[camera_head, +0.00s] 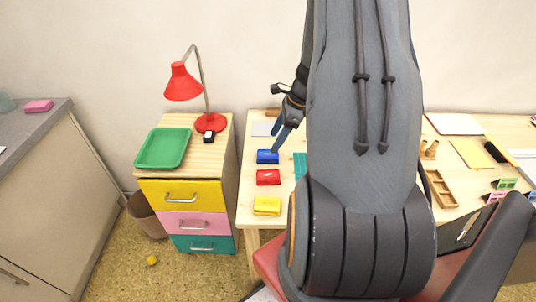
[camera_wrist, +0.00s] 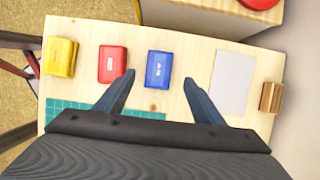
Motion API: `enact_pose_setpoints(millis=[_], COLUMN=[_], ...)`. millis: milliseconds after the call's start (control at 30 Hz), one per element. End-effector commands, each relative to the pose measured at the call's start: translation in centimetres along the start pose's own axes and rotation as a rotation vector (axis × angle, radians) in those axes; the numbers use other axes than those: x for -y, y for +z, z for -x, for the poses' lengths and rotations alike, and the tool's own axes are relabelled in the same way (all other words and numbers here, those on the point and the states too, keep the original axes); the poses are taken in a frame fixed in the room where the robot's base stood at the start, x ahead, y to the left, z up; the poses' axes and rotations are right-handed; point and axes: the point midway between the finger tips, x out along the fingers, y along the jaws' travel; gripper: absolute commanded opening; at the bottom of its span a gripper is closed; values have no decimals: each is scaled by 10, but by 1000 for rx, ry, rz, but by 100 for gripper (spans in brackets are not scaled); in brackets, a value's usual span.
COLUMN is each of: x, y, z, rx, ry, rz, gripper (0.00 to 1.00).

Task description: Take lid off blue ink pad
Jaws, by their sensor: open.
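The blue ink pad (camera_head: 268,156) sits on the wooden table, farthest back in a column of three pads, with its lid on as far as I can see. In the wrist view the blue pad (camera_wrist: 158,69) lies ahead of my gripper (camera_wrist: 158,88), between the lines of the two fingers. My gripper (camera_head: 281,138) is open and empty, just above and beside the blue pad in the head view. The red ink pad (camera_wrist: 112,64) is left of it, and the yellow ink pad (camera_wrist: 61,57) is farther left.
A teal cutting mat (camera_wrist: 105,112) lies beside the pads. A drawer cabinet with a green tray (camera_head: 163,148) and red lamp (camera_head: 183,83) stands left of the table.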

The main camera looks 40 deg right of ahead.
Motion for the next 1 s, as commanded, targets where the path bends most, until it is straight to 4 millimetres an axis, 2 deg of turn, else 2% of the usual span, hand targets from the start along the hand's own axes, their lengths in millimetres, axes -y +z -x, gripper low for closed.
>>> enact_pose_setpoints(millis=[267,500,667,867,900,1000], x=[-3,-3,-2,-1,-2,-2], y=[-2,-4,-4,-4,-4,-4], z=[-24,-52,-61,-61,-61,-61], rx=[-1,0,-2,-1,-1,-1], ry=[4,4,1,0,0,1], rz=[1,4,4,4,5,5], gripper=[62,62,62,62,61,44])
